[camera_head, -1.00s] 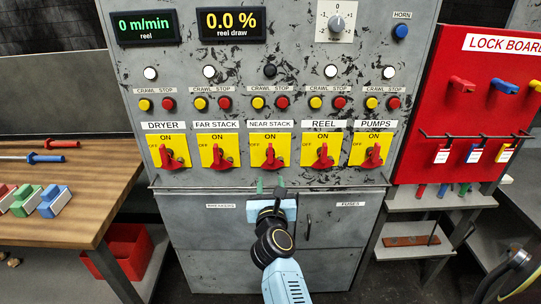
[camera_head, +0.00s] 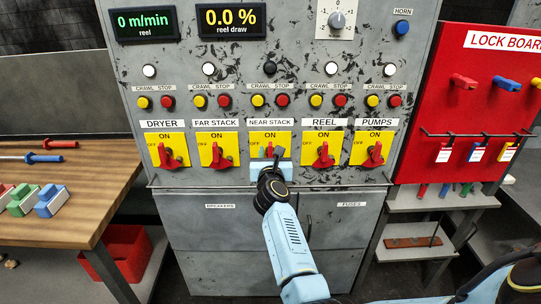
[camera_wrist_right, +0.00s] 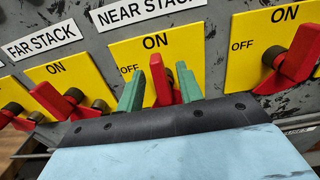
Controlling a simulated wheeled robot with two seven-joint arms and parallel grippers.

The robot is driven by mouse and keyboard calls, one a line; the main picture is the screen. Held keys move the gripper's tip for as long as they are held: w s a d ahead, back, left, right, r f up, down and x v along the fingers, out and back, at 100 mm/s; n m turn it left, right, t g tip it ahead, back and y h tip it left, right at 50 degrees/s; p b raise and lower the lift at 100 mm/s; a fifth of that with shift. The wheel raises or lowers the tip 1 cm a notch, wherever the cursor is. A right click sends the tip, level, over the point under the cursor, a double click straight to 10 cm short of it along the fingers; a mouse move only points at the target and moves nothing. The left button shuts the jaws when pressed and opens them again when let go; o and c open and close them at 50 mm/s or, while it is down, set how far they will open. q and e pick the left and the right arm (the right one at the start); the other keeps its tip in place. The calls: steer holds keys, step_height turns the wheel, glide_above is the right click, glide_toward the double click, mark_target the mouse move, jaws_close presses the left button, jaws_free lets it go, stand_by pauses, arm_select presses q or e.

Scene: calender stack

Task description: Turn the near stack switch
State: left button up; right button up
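The near stack switch is a red handle (camera_wrist_right: 161,82) on a yellow plate (camera_head: 285,139) marked ON at the top and OFF at the left. In the head view my right gripper (camera_head: 269,153) is in front of this switch and hides most of its handle. In the right wrist view the green fingers of my right gripper (camera_wrist_right: 160,85) stand on either side of the red handle. A gap shows between the fingers and the handle, so the gripper is open around it. My left gripper is not in view.
The far stack switch (camera_head: 217,156) and the reel switch (camera_head: 323,155) flank it closely. Crawl and stop buttons sit above. A red lock board (camera_head: 470,105) is at the right. A wooden table (camera_head: 75,222) stands at the left.

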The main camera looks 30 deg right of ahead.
jaws_close()
steer(key=shift+a+n, duration=0.1)
steer(key=shift+n, duration=0.3)
steer(key=n, duration=0.2)
steer(key=n+p, duration=0.1)
steer(key=n, duration=0.1)
steer(key=a+n+p, duration=0.1)
steer(key=shift+w+f+n, duration=0.2)
steer(key=shift+w+n, duration=0.15)
steer(key=shift+n, duration=0.05)
steer(key=shift+w+a+f+n+p, duration=0.15)
steer(key=shift+f+n+p, duration=0.35)
steer(key=shift+n, duration=1.4)
steer(key=shift+w+a+f+n+p, duration=0.1)
steer(key=shift+a+f+n+p, duration=0.35)
steer(key=shift+n, duration=1.45)
steer(key=shift+w+d+f+n+p, duration=0.2)
steer(key=shift+n+p, duration=0.5)
steer(key=shift+n, duration=1.2)
steer(key=shift+s+a, duration=0.1)
steer(key=shift+s, duration=0.05)
